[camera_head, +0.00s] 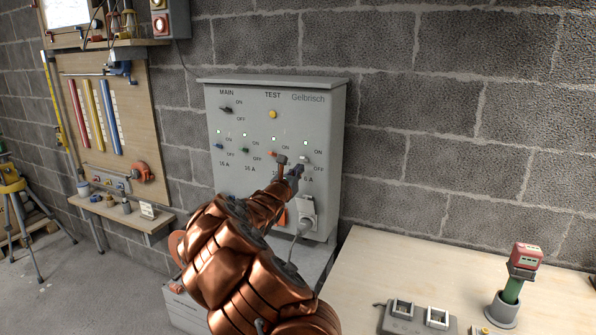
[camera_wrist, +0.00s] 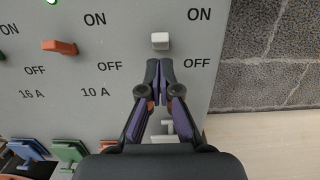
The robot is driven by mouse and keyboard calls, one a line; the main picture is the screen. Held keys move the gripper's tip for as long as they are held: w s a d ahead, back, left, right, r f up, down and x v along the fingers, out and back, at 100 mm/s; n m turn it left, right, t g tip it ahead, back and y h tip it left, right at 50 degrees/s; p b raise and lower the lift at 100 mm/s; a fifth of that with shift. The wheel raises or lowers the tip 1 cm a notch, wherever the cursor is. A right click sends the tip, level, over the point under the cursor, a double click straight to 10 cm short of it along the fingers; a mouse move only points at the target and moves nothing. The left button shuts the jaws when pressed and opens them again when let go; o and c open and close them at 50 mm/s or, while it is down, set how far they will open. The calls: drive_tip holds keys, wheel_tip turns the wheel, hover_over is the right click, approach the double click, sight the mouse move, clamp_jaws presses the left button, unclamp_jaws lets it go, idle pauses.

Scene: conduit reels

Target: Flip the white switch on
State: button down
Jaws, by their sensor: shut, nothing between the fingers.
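The white switch (camera_wrist: 160,41) is a small block lever on the grey panel, with ON printed upper right of it and OFF lower right. In the head view the white switch (camera_head: 304,159) is the rightmost in the row. Whether its lever is tilted up or down is hard to tell. My gripper (camera_wrist: 160,66) is shut and empty, its fingertips just below the white switch in the wrist view. In the head view my gripper (camera_head: 296,171) is close in front of the panel (camera_head: 325,110), by the lower edge of the switch. Contact cannot be told.
A red switch (camera_wrist: 60,47) sits left of the white one. A grey plug with a cable (camera_head: 307,213) is below on the panel. A wooden table (camera_head: 390,260) at the right holds a socket box (camera_head: 418,317) and a red-headed tool (camera_head: 525,258) in a cup.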

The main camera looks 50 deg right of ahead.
drive_tip(key=s+a+r+b, duration=0.1)
drive_tip(key=s+a+r, duration=0.1)
drive_tip(key=a, duration=0.7)
drive_tip(key=shift+r, duration=0.25)
drive_tip(key=shift+a, duration=0.1)
idle(0.3)
drive_tip(key=s+a+r+m+g, duration=0.4)
drive_tip(key=s+r+m, duration=0.3)
drive_tip(key=s+m, duration=0.1)
drive_tip(key=s+a+f+m+g+y+p, duration=0.1)
drive_tip(key=s+a+f+m+g+y, duration=0.15)
drive_tip(key=s+a+m, duration=0.5)
drive_tip(key=s+a+f+m+y+p, duration=0.1)
drive_tip(key=s+a+f+m+y, duration=0.3)
drive_tip(key=a+f, duration=0.4)
drive_tip(key=s+a+f+m+y, duration=0.1)
drive_tip(key=s+a+f+y, duration=0.4)
drive_tip(key=a, duration=0.4)
drive_tip(key=s+a+f+y, duration=0.2)
drive_tip(key=s+a+y, duration=0.1)
drive_tip(key=a, duration=0.7)
drive_tip(key=s+a+f+y, duration=0.3)
drive_tip(key=a+y, duration=0.1)
drive_tip(key=a, duration=0.7)
drive_tip(key=shift+a+t+p, duration=0.25)
drive_tip(key=shift+t+p, duration=0.1)
drive_tip(key=shift+p, duration=0.05)
